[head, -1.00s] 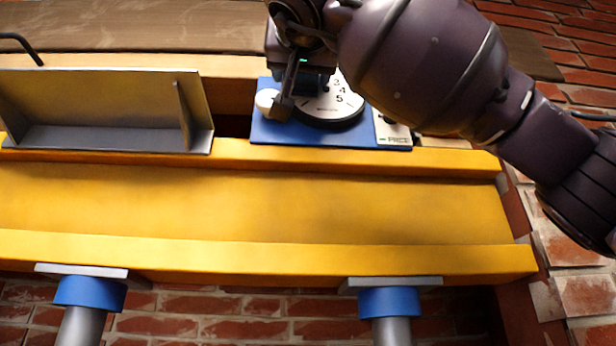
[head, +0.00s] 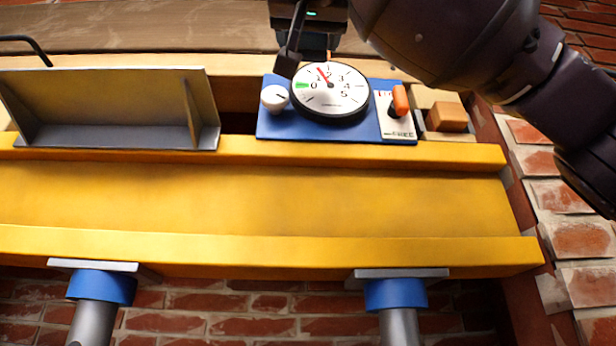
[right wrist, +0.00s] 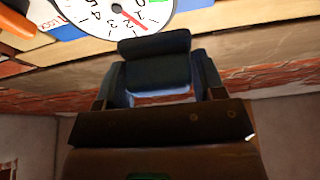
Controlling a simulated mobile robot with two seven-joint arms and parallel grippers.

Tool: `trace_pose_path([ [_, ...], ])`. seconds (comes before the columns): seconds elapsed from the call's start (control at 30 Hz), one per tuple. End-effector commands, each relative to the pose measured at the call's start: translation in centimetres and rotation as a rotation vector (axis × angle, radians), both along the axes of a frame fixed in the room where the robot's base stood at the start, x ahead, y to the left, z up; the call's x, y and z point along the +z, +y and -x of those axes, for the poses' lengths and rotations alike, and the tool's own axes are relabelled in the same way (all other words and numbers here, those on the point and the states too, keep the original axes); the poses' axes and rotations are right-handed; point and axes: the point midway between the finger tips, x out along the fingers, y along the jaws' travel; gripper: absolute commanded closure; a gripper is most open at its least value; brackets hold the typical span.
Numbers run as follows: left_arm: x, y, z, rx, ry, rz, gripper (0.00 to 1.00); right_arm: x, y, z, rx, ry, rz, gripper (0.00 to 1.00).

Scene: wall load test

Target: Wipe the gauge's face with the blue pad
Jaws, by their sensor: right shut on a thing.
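The gauge (head: 330,92) has a round white face with numbers, a green mark near 0 and a red needle near 1. It sits on a blue panel (head: 268,126). Part of the gauge shows upside down at the top of the right wrist view (right wrist: 100,12). My right gripper (head: 300,52) is just above the gauge's upper edge and leaves most of the face in sight. In the right wrist view it is shut on the dark blue pad (right wrist: 156,68). I cannot tell whether the pad touches the gauge. My left gripper is out of view.
A white knob (head: 274,97) is left of the gauge. An orange lever (head: 400,100) on a white plate is to its right, with a wooden block (head: 447,117) beyond. A grey metal bracket (head: 110,105) stands at left on the yellow beam (head: 250,205). Blue-topped props support the beam.

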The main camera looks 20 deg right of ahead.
Motion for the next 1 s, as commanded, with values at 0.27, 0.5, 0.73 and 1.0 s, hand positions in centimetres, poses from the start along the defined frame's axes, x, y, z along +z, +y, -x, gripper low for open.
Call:
trace_pose_path([
  [0.27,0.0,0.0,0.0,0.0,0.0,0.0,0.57,0.0,0.0,0.1,0.0,0.0,0.0,0.56],
  [0.5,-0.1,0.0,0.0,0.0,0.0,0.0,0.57,0.0,0.3,1.1,0.0,-0.002,0.001,0.56],
  [0.73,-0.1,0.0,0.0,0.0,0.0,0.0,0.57,0.0,0.8,2.7,0.0,-0.002,0.001,0.56],
  [1.0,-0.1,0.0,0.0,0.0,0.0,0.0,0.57,0.0,0.9,3.0,-0.001,0.0,0.001,0.56],
])
